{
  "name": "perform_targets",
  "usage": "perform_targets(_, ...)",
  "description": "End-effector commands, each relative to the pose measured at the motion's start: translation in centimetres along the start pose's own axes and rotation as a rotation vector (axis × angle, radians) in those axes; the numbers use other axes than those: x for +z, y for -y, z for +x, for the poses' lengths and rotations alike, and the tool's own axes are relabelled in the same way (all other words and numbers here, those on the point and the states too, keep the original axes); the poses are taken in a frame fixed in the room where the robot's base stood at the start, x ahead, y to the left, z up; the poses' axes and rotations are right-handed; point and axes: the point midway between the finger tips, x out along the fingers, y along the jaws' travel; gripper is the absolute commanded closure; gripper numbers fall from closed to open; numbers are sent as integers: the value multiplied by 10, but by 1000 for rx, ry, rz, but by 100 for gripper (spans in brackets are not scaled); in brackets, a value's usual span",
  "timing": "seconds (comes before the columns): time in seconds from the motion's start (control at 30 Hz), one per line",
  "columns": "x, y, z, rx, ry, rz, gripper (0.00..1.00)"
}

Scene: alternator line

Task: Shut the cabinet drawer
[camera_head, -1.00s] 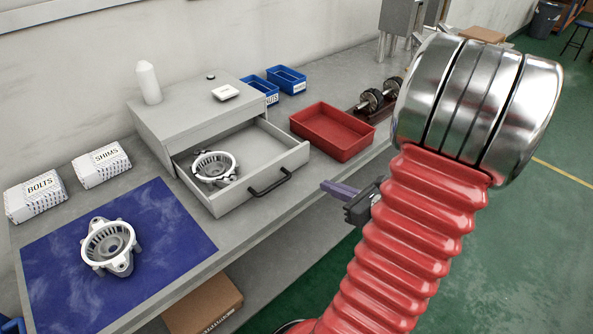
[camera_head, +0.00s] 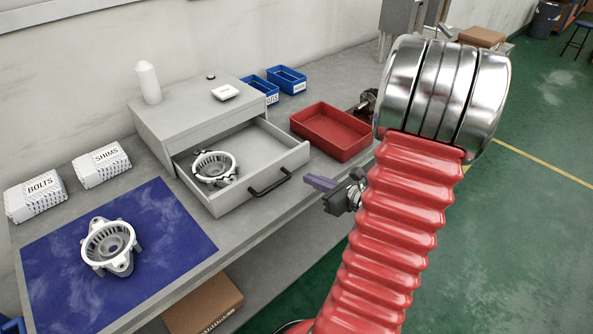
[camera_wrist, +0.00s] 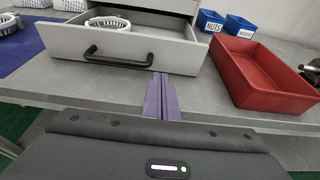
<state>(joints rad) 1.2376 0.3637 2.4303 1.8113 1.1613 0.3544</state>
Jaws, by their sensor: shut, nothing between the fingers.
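The grey cabinet (camera_head: 180,118) stands on the bench against the wall. Its drawer (camera_head: 285,168) is pulled well out, with a black bar handle (camera_head: 270,183) on its front. A pale metal alternator housing (camera_head: 214,167) lies in the drawer's left part; its rim also shows in the wrist view (camera_wrist: 107,23). My gripper (camera_head: 320,183) is just right of the drawer front, apart from it in the head view. In the wrist view its purple fingers (camera_wrist: 162,98) are together and empty, pointing toward the drawer front, right of the handle. Most of my wrist is hidden behind my red arm.
A red tray (camera_head: 332,130) sits right of the drawer, with blue bins (camera_head: 286,79) behind. A second housing (camera_head: 110,246) lies on the blue mat (camera_head: 55,245). A white bottle (camera_head: 148,82) and small white dish (camera_head: 225,93) stand on the cabinet. Bench is clear before the drawer.

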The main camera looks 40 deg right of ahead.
Motion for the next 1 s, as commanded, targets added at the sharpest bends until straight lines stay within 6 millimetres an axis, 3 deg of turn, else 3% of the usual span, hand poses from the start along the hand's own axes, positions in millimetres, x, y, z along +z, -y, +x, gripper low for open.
perform_targets(0.5,9,-1,62,2,0,-2,100)
perform_targets(1.0,12,0,70,-1,0,0,100)
